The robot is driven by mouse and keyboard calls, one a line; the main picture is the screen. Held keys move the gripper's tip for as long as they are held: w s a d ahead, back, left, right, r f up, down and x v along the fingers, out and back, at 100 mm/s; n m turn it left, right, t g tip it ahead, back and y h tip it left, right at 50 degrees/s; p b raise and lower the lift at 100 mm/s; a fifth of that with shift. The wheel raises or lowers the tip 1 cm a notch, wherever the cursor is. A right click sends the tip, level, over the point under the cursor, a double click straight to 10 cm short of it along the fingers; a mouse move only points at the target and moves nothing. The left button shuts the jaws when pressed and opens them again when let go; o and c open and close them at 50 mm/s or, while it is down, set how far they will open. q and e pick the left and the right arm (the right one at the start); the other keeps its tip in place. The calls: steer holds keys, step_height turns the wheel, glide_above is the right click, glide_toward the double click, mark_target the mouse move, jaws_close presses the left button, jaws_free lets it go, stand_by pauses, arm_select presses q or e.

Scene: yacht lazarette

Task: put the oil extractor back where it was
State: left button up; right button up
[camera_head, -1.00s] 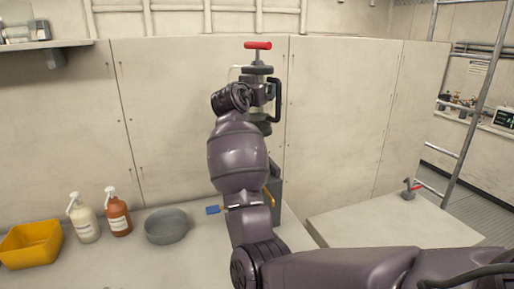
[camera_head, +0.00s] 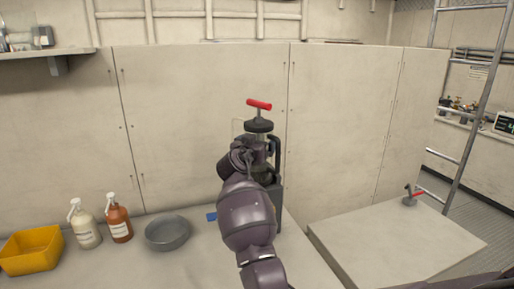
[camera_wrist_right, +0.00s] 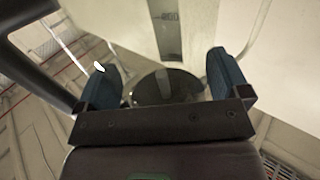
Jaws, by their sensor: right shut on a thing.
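The oil extractor, with a red T-shaped handle (camera_head: 259,104), a black cap (camera_head: 258,126) and a dark side grip, stands roughly upright above the right part of the bench in the head view. My right gripper is shut on it, though my wrist hides the hold there. The right wrist view shows the gripper (camera_wrist_right: 160,78) with blue-grey pads either side of a dark round part. My left gripper is not in view.
On the bench (camera_head: 195,262) are a yellow bin (camera_head: 30,255), a white pump bottle (camera_head: 85,228), an orange-brown bottle (camera_head: 119,222) and a grey bowl (camera_head: 167,233). A blue piece (camera_head: 211,217) shows beside my arm. A panelled wall (camera_head: 200,80) rises behind.

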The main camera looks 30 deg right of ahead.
steer(key=shift+f, duration=0.5)
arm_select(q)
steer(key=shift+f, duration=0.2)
arm_select(e)
steer(key=shift+f, duration=0.15)
steer(key=o, duration=1.1)
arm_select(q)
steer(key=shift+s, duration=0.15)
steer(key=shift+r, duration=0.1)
